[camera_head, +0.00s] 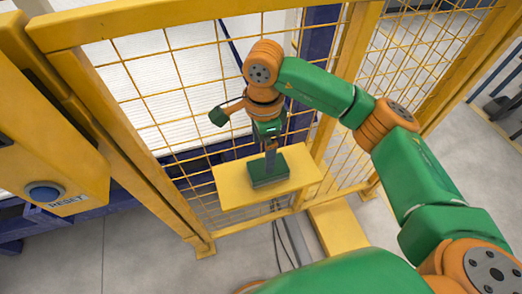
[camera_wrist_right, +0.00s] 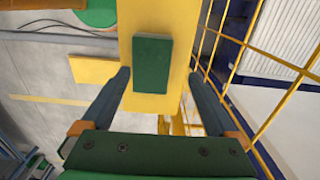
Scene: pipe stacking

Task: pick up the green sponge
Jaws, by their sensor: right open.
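The green sponge (camera_head: 268,168) is a dark green block lying on a small yellow shelf (camera_head: 230,190) in the head view. It also shows in the right wrist view (camera_wrist_right: 152,63), flat on the yellow surface. My right gripper (camera_head: 270,165) is above the sponge, pointing down, and hides part of it in the head view. In the right wrist view the two dark fingers of the right gripper (camera_wrist_right: 160,80) are wide apart, one on each side of the sponge's line. Nothing is between them in their grip. My left gripper is not in view.
A yellow mesh fence (camera_head: 160,95) stands right behind the shelf, close to my right arm. A yellow box with a blue reset button (camera_head: 45,191) is at the left. A yellow block (camera_head: 338,228) lies below the shelf. Grey floor (camera_head: 120,255) is open at the lower left.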

